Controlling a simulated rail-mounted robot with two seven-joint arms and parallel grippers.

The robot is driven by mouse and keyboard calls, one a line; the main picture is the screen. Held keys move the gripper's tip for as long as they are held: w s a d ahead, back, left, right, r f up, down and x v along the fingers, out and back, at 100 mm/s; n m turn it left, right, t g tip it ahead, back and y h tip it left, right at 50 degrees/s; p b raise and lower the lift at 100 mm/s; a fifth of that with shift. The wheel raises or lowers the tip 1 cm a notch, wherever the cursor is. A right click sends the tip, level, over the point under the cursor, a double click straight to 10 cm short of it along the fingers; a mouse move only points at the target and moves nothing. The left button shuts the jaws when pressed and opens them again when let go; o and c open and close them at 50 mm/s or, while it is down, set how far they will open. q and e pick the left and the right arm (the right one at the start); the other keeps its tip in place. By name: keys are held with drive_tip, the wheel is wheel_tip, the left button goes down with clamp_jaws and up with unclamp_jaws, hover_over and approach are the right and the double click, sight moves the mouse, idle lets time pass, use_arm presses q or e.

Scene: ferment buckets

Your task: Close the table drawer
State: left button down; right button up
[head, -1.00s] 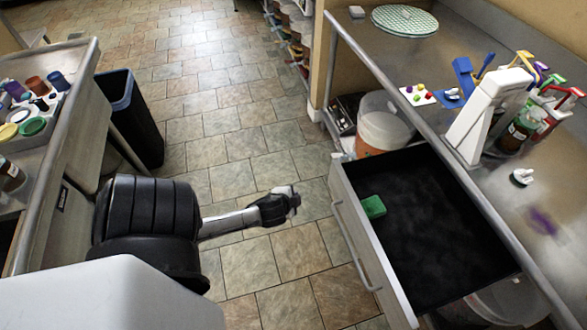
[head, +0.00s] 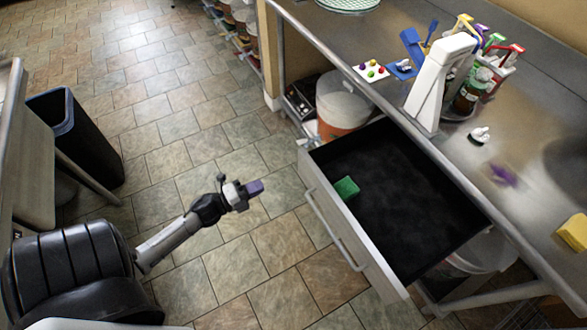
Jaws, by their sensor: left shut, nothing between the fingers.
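The table drawer (head: 323,212) stands pulled out under the steel table (head: 530,210) at the right. It has a pale front, a black inside and a bar handle (head: 334,230) facing left. A green block (head: 346,188) lies in it near the front. My left gripper (head: 254,188) is left of the drawer front, over the tiled floor and apart from the handle. It is shut with nothing in it. My right gripper is out of view.
A white bucket (head: 342,100) with an orange lower part stands behind the drawer under the table. A black bin (head: 80,135) stands at the left beside another counter. A white stand (head: 438,80) and bottles are on the table. The tiled floor between is free.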

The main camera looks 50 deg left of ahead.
sight(301, 167)
use_arm(q)
drive_tip(key=w, duration=0.4)
drive_tip(key=w+d+p, duration=0.1)
drive_tip(key=w, duration=0.3)
drive_tip(key=w+p, duration=0.1)
drive_tip(key=w, duration=0.3)
drive_tip(key=shift+d+r, duration=0.1)
drive_tip(key=shift+d, duration=0.3)
drive_tip(key=shift+w, duration=0.55)
